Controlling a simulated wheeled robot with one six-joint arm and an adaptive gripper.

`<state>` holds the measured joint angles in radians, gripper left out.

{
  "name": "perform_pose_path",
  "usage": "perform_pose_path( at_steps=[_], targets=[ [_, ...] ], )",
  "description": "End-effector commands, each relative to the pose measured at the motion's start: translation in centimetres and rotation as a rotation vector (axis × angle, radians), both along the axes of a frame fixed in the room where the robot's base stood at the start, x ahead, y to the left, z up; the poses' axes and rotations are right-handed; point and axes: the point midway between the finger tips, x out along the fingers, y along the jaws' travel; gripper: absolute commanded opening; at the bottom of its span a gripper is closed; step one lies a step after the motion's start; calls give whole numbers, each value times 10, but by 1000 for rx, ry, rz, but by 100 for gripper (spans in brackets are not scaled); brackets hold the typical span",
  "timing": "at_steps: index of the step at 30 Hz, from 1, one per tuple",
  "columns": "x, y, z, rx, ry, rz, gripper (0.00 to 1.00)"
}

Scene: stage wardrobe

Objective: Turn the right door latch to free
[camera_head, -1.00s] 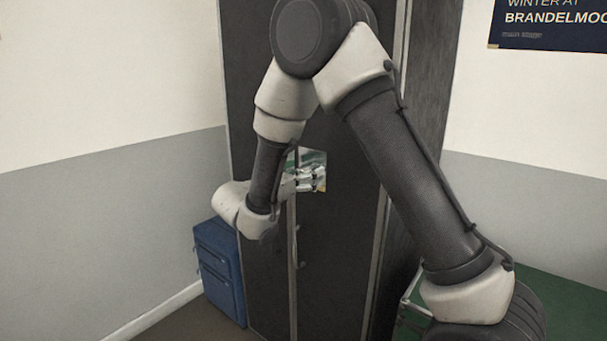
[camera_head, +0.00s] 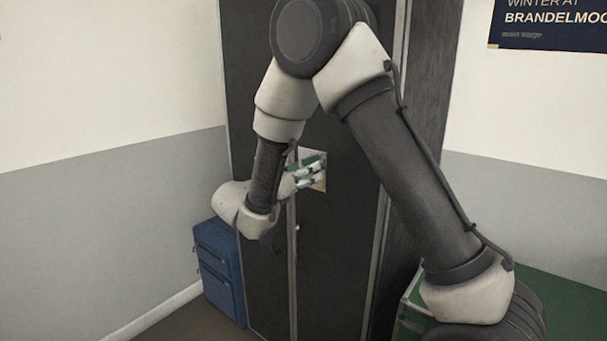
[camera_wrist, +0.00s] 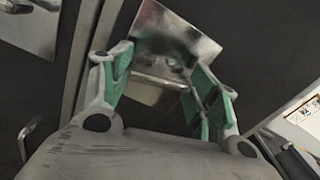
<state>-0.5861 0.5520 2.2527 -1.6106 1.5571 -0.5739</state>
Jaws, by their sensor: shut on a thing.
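The right door (camera_head: 338,240) of the dark wardrobe carries a shiny square latch plate (camera_head: 318,158), partly hidden by my gripper. The plate also shows in the wrist view (camera_wrist: 165,32). My gripper (camera_head: 310,173) is at this plate, with its green-padded fingers (camera_wrist: 160,75) on either side of a pale metal latch handle (camera_wrist: 152,90). It is shut on this handle, and the fingers are tilted in the head view. The handle's far end and pivot are hard to make out.
The left door's metal plate (camera_wrist: 28,22) is at the wrist view's upper left, past the pale door edge strip. A blue case (camera_head: 219,272) stands by the wardrobe's left foot.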

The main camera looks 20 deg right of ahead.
Motion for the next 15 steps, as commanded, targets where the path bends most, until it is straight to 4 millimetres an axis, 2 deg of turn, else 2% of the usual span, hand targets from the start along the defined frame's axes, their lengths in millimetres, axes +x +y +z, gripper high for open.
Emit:
perform_pose_path(
  at_steps=[15],
  targets=[
    [0, 0, -1, -286, 396, 1, 37]
  ],
)
